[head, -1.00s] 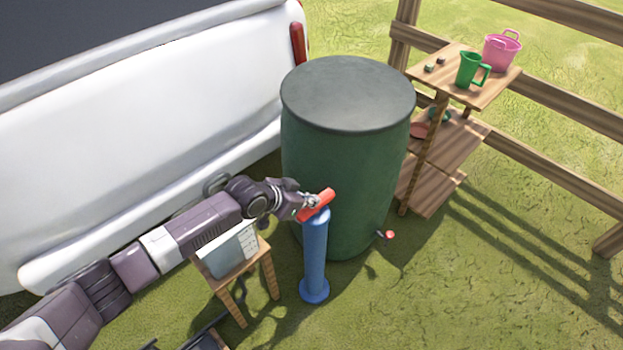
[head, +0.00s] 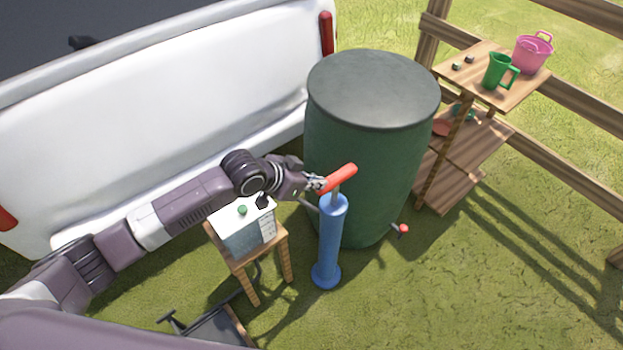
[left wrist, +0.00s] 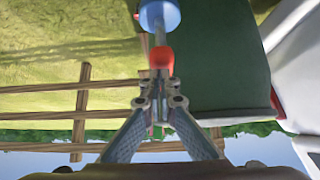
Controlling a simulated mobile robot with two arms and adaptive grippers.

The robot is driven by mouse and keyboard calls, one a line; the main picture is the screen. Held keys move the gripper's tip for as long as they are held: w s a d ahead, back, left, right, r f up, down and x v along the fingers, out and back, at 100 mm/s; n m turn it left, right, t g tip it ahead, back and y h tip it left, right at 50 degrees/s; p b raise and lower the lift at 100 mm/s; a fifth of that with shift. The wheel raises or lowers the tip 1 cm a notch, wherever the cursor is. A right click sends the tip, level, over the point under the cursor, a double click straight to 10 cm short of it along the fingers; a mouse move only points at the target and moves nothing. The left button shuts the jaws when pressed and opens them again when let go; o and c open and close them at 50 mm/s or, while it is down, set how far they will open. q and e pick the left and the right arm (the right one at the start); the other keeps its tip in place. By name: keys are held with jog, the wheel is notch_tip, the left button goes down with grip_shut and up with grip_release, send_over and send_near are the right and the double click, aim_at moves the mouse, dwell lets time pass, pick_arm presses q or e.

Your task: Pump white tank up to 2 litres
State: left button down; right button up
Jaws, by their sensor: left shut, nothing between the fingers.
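The white tank (head: 244,234), with a green cap and scale marks on its side, stands on a small wooden stool (head: 283,240). Its liquid level cannot be read. The blue pump (head: 331,240) stands upright on the grass to the right of the stool. Its red handle (head: 337,178) is raised, with a short length of rod showing. My left gripper (head: 318,184) is shut and empty at the handle's left end; whether it touches is unclear. In the left wrist view, the fingertips (left wrist: 161,78) are right at the red handle (left wrist: 161,57). My right gripper is not in view.
A large green barrel (head: 372,150) with a red-handled tap (head: 403,229) stands close behind the pump. A white vehicle (head: 180,110) is behind my arm. Wooden shelves (head: 520,92) hold a green jug (head: 499,72) and pink bucket (head: 533,54). Grass at right is clear.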

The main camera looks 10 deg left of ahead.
pick_arm(q)
jog(key=shift+v, duration=1.5)
